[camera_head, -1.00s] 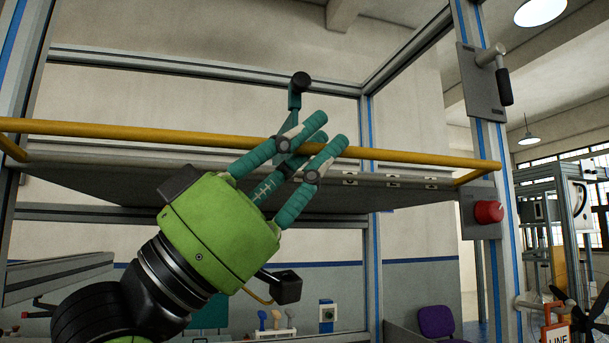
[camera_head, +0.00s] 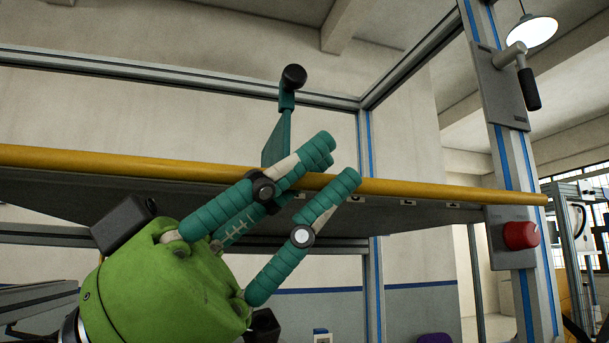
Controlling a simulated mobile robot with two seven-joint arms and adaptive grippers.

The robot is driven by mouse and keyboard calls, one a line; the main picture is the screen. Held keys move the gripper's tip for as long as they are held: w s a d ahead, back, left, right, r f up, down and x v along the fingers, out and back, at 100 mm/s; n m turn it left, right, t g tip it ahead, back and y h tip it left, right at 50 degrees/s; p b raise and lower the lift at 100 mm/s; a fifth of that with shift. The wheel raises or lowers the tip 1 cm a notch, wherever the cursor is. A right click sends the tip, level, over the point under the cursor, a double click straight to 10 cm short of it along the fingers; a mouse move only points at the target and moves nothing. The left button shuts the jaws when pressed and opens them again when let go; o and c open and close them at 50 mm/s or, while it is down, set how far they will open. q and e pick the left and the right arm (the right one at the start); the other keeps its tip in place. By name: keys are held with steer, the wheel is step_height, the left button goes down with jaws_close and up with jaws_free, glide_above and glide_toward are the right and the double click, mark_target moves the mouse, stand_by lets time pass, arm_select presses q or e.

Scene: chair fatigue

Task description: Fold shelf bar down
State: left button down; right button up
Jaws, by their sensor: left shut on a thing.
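The yellow shelf bar (camera_head: 430,189) runs across the whole view along the front edge of the grey shelf (camera_head: 70,190). My left gripper (camera_head: 338,160), green with teal fingers, reaches up from the lower left. Part of the bar is hidden behind the fingers. My right gripper does not show.
A grey metal frame (camera_head: 150,74) surrounds the shelf. A teal upright with a black knob (camera_head: 293,77) stands behind the bar. The right post carries a crank handle (camera_head: 530,88) and a red knob (camera_head: 521,235). A lamp (camera_head: 532,30) hangs at top right.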

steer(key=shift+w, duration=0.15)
arm_select(q)
steer(key=c, duration=1.2)
jaws_free()
steer(key=shift+o, duration=0.2)
steer(key=shift+d, duration=0.1)
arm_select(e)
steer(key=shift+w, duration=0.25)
arm_select(q)
steer(key=v, duration=1.2)
